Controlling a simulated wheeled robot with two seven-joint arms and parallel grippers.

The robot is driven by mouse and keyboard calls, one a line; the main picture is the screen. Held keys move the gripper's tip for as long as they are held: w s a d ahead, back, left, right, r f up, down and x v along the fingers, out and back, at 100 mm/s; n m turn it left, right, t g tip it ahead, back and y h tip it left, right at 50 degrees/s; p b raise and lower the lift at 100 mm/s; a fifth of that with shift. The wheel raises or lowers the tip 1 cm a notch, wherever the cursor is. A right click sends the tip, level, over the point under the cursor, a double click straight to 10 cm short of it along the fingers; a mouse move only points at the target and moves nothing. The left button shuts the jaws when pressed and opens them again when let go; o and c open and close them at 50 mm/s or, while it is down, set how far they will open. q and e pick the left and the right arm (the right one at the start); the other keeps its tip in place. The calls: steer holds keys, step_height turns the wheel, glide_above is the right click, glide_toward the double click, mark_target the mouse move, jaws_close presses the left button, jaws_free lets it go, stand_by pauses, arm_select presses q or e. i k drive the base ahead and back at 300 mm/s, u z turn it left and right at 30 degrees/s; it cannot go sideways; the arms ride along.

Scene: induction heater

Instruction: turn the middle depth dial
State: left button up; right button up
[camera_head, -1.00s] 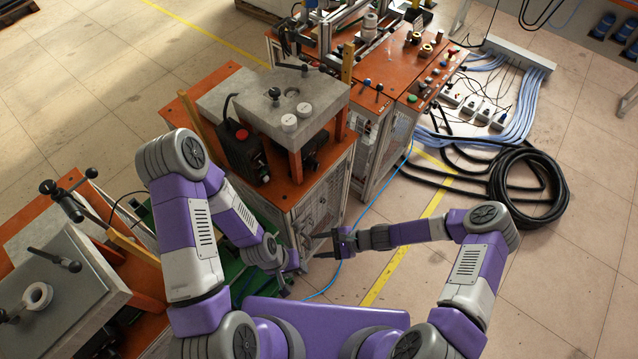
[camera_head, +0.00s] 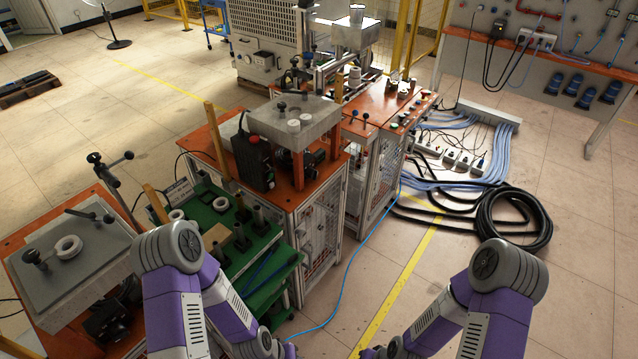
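The middle station (camera_head: 325,112) has a grey slab top on an orange-topped cabinet. A small black knob (camera_head: 281,107) and two white round pieces (camera_head: 294,126) sit on the slab. No part is clearly marked as a depth dial, and I cannot tell which one it is. My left arm (camera_head: 185,290) comes in at lower left, beside the green shelf; its gripper is cut off or hidden at the bottom edge. My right arm (camera_head: 478,315) comes in at lower right. Only a dark bit of its gripper (camera_head: 368,353) shows at the bottom edge, well short of the station.
Coiled black hose (camera_head: 515,220) lies right; open floor (camera_head: 335,320) is in front.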

mark_target(310, 173)
steer(key=z, duration=0.35)
steer(key=i, duration=1.3)
